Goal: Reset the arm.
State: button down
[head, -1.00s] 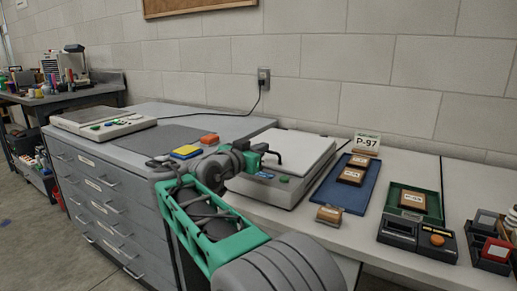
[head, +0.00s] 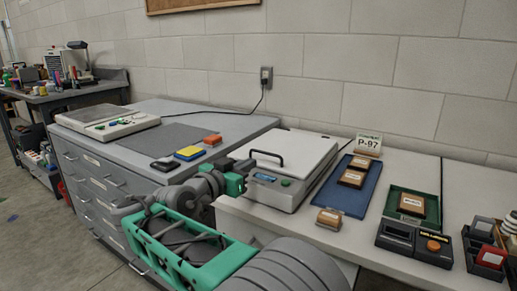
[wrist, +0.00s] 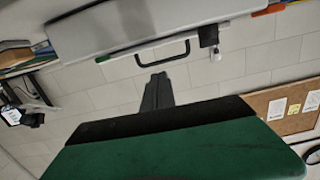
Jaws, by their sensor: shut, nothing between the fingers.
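My gripper (head: 244,169) is at the end of my green and grey arm, in front of the left side of the grey flat-lidded device (head: 289,193) with a black handle (head: 268,156). In the wrist view its fingers (wrist: 158,92) are together and empty, below the handle (wrist: 162,53) in the picture. The gripper appears apart from the handle. The device's lid (head: 301,147) is down. My arm hides part of the drawer cabinet's front.
A blue tray (head: 338,198) with brown-framed pieces, a green tray (head: 431,210) and a black device with an orange knob (head: 413,242) stand right of the device. Yellow (head: 189,153) and orange (head: 213,139) blocks lie on the cabinet top.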

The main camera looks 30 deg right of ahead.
jog(key=s+a+r+n+g+y+p, duration=0.2)
jog(key=s+a+r+n+y+p, duration=0.2)
jog(key=s+a+p, duration=0.5)
jog(key=s+a+r+n+g+y+p, duration=0.2)
jog(key=s+a+n+y+p, duration=0.7)
jog(key=p, duration=1.6)
notch_tip(320, 180, up, 3)
jog(key=shift+s+f+g+y, duration=0.1)
jog(key=shift+s+g+y, duration=0.2)
jog(key=shift+s+y, duration=0.8)
